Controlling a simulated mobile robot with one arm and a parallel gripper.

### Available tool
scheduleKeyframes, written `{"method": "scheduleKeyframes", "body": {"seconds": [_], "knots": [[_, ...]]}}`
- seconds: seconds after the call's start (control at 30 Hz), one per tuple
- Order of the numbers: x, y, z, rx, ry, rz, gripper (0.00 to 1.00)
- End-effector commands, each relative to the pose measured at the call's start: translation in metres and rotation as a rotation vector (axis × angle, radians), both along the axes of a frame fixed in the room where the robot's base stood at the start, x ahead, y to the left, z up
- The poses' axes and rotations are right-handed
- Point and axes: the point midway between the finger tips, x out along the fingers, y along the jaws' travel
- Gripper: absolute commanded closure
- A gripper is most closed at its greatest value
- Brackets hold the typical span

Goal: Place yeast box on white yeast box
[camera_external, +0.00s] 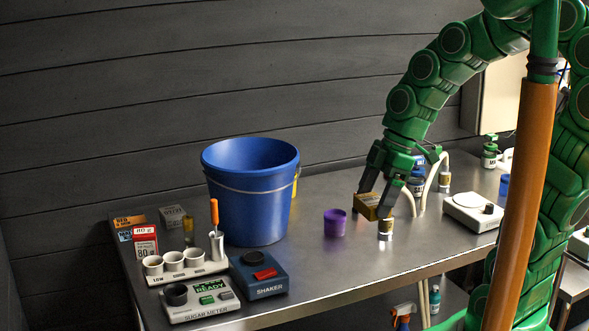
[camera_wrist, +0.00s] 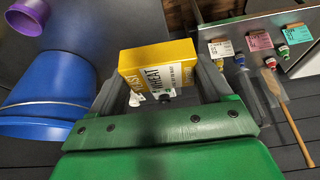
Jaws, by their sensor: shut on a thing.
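My gripper (camera_external: 380,188) is shut on a yellow box (camera_external: 368,206) over the middle right of the metal table. In the wrist view the box (camera_wrist: 158,66) sits between the two fingers and its printed label seems to read wheat yeast. Whether it touches the table cannot be told. A small pale box (camera_external: 172,217), possibly the white yeast box, stands at the back left of the table. Its print is too small to read. A red and white box marked 80 g (camera_external: 145,241) stands in front of it.
A large blue bucket (camera_external: 248,195) stands between my gripper and the pale box. A purple cup (camera_external: 335,223) and a small jar (camera_external: 385,229) are near my gripper. White cups, a sugar meter (camera_external: 200,298) and a shaker (camera_external: 258,275) crowd the left front. A white scale (camera_external: 472,212) stands at right.

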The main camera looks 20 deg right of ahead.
Motion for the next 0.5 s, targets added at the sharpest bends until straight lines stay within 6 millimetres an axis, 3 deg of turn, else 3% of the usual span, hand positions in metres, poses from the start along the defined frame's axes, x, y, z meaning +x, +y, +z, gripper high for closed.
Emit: {"method": "scheduleKeyframes", "body": {"seconds": [0.03,0.13,0.47,0.5], "knots": [[0.002,0.0,0.015,0.002,-0.009,0.001,0.5],[0.001,0.0,0.036,0.002,-0.007,0.003,0.5],[0.001,0.0,0.084,0.002,-0.006,0.0,0.5],[0.008,-0.001,0.084,0.0,-0.003,-0.019,0.5]]}}
